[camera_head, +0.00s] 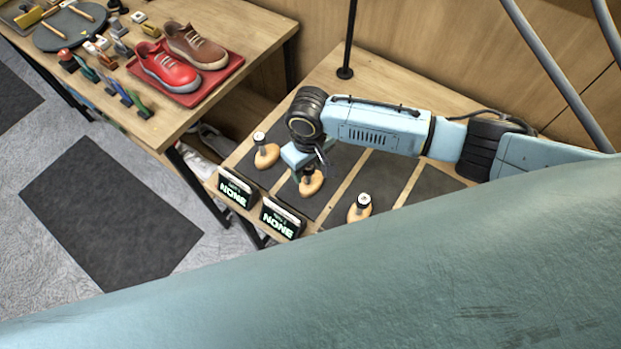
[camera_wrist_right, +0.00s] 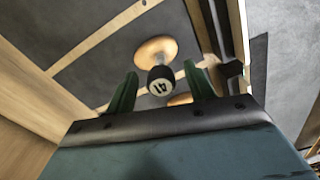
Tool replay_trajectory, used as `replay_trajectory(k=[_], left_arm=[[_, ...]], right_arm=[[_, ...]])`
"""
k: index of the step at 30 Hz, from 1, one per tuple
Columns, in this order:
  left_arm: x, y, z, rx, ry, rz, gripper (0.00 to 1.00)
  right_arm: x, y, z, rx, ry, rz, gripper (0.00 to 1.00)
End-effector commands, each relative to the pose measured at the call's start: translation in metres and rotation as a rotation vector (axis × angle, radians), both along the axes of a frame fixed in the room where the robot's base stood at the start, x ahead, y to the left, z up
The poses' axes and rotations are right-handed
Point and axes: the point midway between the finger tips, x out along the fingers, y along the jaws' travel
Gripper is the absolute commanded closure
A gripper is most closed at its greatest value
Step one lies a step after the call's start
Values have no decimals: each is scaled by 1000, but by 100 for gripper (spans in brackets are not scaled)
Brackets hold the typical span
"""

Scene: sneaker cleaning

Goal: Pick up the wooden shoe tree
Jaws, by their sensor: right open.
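Three wooden shoe trees, tan rounded blocks with black knobs, stand on the right-hand bench: one at the left (camera_head: 266,160), one in the middle (camera_head: 311,185) and one at the right (camera_head: 359,212). My right gripper (camera_head: 308,162) is just above the middle one in the head view. In the right wrist view, the open right gripper (camera_wrist_right: 160,86) has its two green fingers on either side of a shoe tree (camera_wrist_right: 156,50) whose knob top reads "41". No finger clearly touches it. Part of another shoe tree (camera_wrist_right: 180,99) shows behind the fingers. My left gripper is not in view.
A black post (camera_head: 347,50) rises behind. The left table holds a red tray (camera_head: 228,73) with red and brown sneakers, plus several brushes and small tools.

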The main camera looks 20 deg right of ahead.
Motion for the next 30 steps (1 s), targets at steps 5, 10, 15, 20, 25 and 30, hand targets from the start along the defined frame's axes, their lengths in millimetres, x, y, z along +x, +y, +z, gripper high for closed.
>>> replay_trajectory(k=[5, 10, 15, 20, 25, 30], left_arm=[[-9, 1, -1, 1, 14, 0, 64], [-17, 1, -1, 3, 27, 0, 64], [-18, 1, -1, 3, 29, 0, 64], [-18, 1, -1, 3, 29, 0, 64], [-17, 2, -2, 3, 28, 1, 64], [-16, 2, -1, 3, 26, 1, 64]], right_arm=[[0, 0, -22, -2, 0, 0, 46], [0, 1, -26, 0, -2, 0, 46], [0, 0, -25, -1, -1, 0, 54], [0, 0, -25, -1, -1, 0, 75], [0, 0, -25, -1, -1, 0, 98], [1, 0, -25, 0, -2, 0, 100]])
